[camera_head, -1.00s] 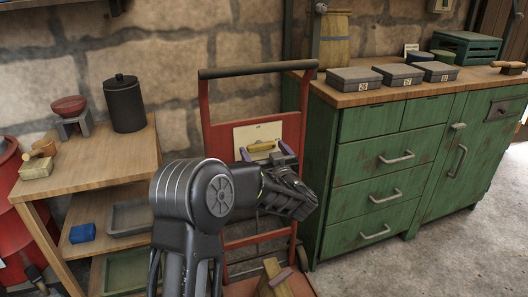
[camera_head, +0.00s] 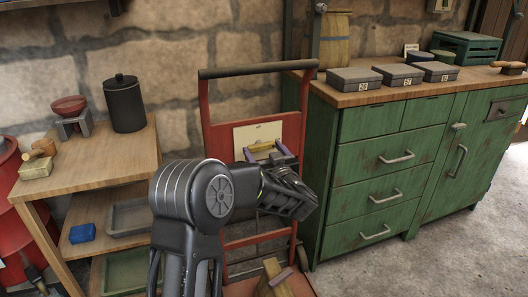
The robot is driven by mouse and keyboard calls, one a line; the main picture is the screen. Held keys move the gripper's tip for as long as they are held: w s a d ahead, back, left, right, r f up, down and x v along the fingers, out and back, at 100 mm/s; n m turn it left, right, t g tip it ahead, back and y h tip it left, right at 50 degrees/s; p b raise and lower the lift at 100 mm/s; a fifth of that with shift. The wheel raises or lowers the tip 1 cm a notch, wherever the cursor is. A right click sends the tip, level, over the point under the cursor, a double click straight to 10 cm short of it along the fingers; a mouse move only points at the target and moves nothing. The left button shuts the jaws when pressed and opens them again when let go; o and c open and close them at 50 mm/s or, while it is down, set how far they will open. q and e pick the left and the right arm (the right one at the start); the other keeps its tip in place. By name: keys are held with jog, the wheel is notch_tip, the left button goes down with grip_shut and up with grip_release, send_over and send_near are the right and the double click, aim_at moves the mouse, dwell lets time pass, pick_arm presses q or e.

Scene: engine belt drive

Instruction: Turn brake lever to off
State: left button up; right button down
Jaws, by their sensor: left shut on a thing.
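A yellow handle (camera_head: 262,146), which looks to be the brake lever, sits on a cream plate (camera_head: 245,133) fixed to a red hand truck (camera_head: 221,135). The handle lies about level, and its lower side is partly hidden. My left gripper (camera_head: 266,152) is at the handle, with one purple fingertip on each side. It is shut on the handle. My dark wrist and forearm cover part of the truck's frame below. Any off mark on the plate is too small to read. My right gripper is not in view.
A wooden shelf table (camera_head: 95,165) with a black canister (camera_head: 124,103) stands left of the truck. A green cabinet (camera_head: 365,160) with grey boxes on top stands close on the right. A wooden piece (camera_head: 271,268) lies low on the truck. Floor is free at lower right.

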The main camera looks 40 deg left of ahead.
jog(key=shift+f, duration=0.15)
pick_arm(q)
jog(key=n+b, duration=0.3)
jog(key=n, duration=0.2)
jog(key=shift+f, duration=0.2)
jog(key=n+b, duration=0.2)
jog(key=n, duration=0.1)
jog(key=n+b, duration=0.8)
jog(key=n, duration=0.1)
jog(key=shift+r+n, duration=0.1)
jog(key=shift+n, duration=0.3)
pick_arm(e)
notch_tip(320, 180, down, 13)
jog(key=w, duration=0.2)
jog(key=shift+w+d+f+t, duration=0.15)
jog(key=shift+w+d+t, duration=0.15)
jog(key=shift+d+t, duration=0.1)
pick_arm(q)
jog(key=shift+b, duration=0.3)
